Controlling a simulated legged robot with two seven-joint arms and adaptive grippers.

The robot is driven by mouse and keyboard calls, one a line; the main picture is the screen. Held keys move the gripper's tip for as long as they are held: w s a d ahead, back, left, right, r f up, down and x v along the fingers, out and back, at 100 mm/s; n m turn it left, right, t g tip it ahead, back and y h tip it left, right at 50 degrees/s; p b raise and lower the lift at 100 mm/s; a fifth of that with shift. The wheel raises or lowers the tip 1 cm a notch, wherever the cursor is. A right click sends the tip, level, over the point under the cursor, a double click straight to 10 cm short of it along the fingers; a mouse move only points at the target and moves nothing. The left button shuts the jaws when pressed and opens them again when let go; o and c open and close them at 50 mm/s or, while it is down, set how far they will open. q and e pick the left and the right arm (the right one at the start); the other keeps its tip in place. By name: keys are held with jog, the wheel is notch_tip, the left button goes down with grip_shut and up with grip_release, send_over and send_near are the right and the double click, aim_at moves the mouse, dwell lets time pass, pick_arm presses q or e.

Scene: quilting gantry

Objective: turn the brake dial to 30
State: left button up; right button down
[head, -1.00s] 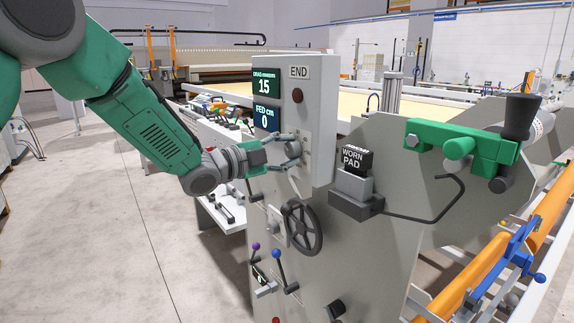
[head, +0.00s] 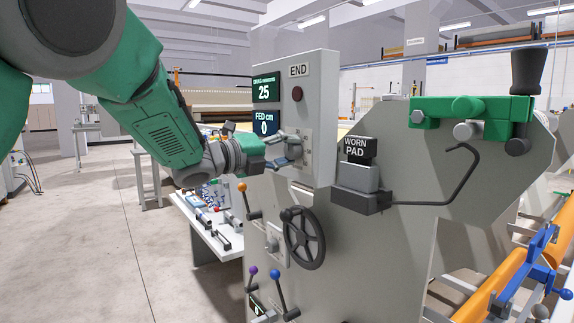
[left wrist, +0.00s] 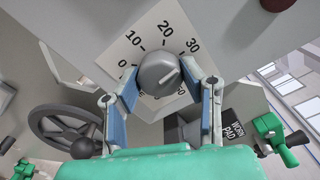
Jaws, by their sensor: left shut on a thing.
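The brake dial (left wrist: 159,72) is a round grey knob with a light pointer line, on a white scale plate (left wrist: 145,36) marked 0, 10, 20, 30 and further on. In the left wrist view the line points up and right, between the 20 and the 30. My left gripper (left wrist: 166,80) is shut on the knob, with one blue-padded finger on each side. In the head view my left gripper (head: 290,147) reaches the panel from the left and hides most of the knob. The drag display (head: 265,88) reads 25. My right gripper is not in view.
The FED cm display (head: 265,123) reads 0. A red-brown button (head: 297,94) sits above the dial. A black handwheel (head: 303,238) and several ball-topped levers are below. A "WORN PAD" block (head: 359,150) and a bent black rod (head: 450,180) stick out to the right.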

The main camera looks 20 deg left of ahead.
pick_arm(q)
jog(key=shift+f+m+b, duration=0.1)
jog(key=shift+m+b, duration=0.35)
jog(key=shift+m, duration=0.05)
jog(key=o, duration=1.1)
jog(key=shift+w+d, duration=0.1)
jog(key=shift+o, duration=0.2)
jog(key=shift+w+f, duration=0.1)
jog(key=shift+s, duration=0.2)
jog(key=v, duration=1.1)
jog(key=shift+s+a, duration=0.15)
jog(key=shift+a, duration=0.15)
